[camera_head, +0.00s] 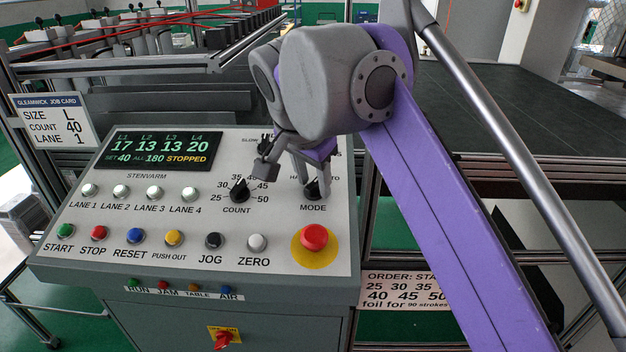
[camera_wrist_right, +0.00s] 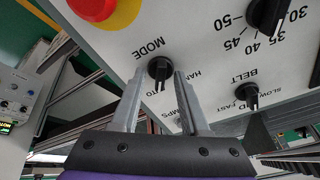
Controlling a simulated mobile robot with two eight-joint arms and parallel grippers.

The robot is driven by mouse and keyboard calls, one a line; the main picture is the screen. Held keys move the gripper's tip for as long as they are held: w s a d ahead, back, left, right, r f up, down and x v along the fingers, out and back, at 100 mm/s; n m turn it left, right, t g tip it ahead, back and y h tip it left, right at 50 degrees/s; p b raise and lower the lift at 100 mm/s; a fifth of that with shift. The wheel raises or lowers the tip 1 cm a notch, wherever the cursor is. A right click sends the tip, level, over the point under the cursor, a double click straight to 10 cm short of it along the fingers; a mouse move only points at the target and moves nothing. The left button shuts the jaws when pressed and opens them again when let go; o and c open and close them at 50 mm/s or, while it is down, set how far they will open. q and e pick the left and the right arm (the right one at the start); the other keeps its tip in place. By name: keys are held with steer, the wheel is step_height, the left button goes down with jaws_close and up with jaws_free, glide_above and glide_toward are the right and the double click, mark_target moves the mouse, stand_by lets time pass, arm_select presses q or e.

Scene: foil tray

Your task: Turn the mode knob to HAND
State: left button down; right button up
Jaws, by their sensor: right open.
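My right gripper (camera_head: 312,188) reaches down over the knob from above. In the wrist view its two fingers (camera_wrist_right: 160,76) are apart, one on each side of the knob, with visible gaps; I cannot tell their exact height above the panel. My left gripper is out of view.
The count knob (camera_head: 239,190) stands left of the mode knob. The belt knob (camera_wrist_right: 250,94) is close by, partly hidden in the head view. The red mushroom button (camera_head: 314,237) sits just below MODE. A display (camera_head: 161,150) reads STOPPED. Lane and start buttons fill the panel's left.

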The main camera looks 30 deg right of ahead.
jaws_close()
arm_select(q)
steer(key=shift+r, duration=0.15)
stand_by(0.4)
arm_select(e)
steer(key=n+p, duration=0.1)
steer(key=n, duration=0.1)
steer(key=shift+r+n, duration=0.1)
steer(key=shift+n, duration=0.2)
steer(key=n+p, duration=0.1)
steer(key=n, duration=0.2)
steer(key=shift+n+t, duration=0.4)
steer(key=n+y+p, duration=0.1)
steer(key=n, duration=0.2)
steer(key=shift+n, duration=0.3)
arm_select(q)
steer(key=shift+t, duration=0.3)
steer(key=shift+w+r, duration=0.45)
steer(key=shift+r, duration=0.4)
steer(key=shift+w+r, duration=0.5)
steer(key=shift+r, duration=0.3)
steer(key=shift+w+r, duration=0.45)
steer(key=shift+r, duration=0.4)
arm_select(e)
steer(key=shift+d+n+y, duration=0.1)
steer(key=shift+n+y, duration=0.2)
steer(key=shift+n, duration=1.7)
